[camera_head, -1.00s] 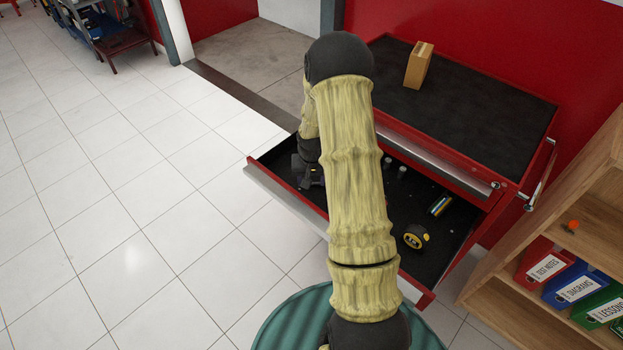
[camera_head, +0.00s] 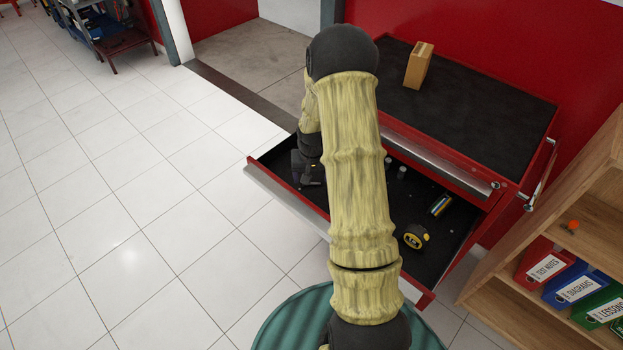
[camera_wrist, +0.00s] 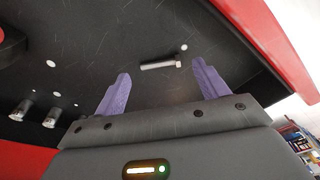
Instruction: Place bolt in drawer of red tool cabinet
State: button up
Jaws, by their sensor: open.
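The drawer (camera_head: 440,262) of the red tool cabinet (camera_head: 480,110) is pulled open. In the wrist view a silver bolt (camera_wrist: 160,65) lies on the black drawer floor (camera_wrist: 110,40), a little beyond my fingertips. My gripper (camera_wrist: 160,82) is open, with its two purple fingers spread apart and nothing between them. The bolt is apart from both fingers. In the head view my arm hides the middle of the drawer and the bolt, and my gripper is over the drawer's left part.
A yellow-black tape measure (camera_head: 415,237) and a striped item (camera_head: 440,205) lie in the drawer. Two metal sockets (camera_wrist: 35,112) stand in it too. A cardboard box (camera_head: 418,65) is on the cabinet top. A wooden shelf (camera_head: 560,250) with binders stands at right. Floor at left is clear.

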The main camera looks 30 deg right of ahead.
aim_at(312, 192)
notch_tip(312, 192, up, 10)
jog(key=s, duration=0.1)
jog(key=shift+s+a, duration=0.2)
jog(key=shift+a, duration=0.05)
jog(key=shift+f, duration=0.1)
jog(key=s+a+r+n, duration=0.2)
jog(key=s+a+r, duration=0.1)
jog(key=s+a, duration=0.4)
jog(key=s+a+r+n+t, duration=0.1)
jog(key=s+a+r+n, duration=0.2)
jog(key=s+a, duration=0.4)
jog(key=s+r, duration=0.1)
jog(key=s, duration=0.1)
jog(key=shift+s+a+r+y, duration=0.2)
jog(key=shift+s+a+y, duration=0.1)
jog(key=shift+s+a, duration=0.1)
